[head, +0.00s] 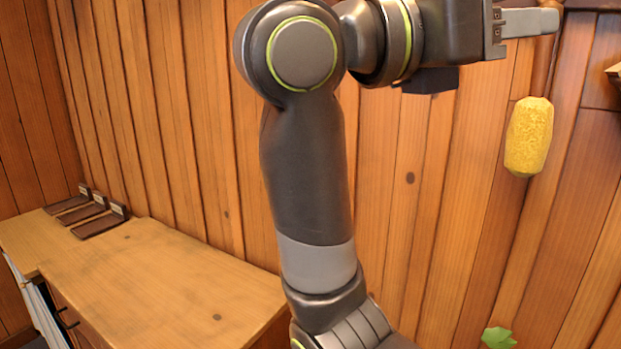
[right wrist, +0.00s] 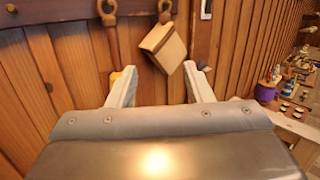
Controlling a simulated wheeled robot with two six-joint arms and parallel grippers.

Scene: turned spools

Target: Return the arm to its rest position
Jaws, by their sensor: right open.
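My right arm rises through the middle of the head view, bends at the top and reaches right. Its gripper (head: 545,21) is at the upper right edge, seen from the side, level and in front of the plank wall. In the right wrist view the two pale fingers of the right gripper (right wrist: 160,70) stand wide apart with nothing held between them. A hanging wooden block (right wrist: 165,48) shows beyond the gap. My left gripper is in neither view.
A wooden bench (head: 170,285) with several dark labelled plates (head: 100,225) stands at left. A yellow rough roll (head: 528,137) hangs below the gripper, and a green leafy thing (head: 498,337) is lower. A purple pot (right wrist: 265,92) stands among small items on the right.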

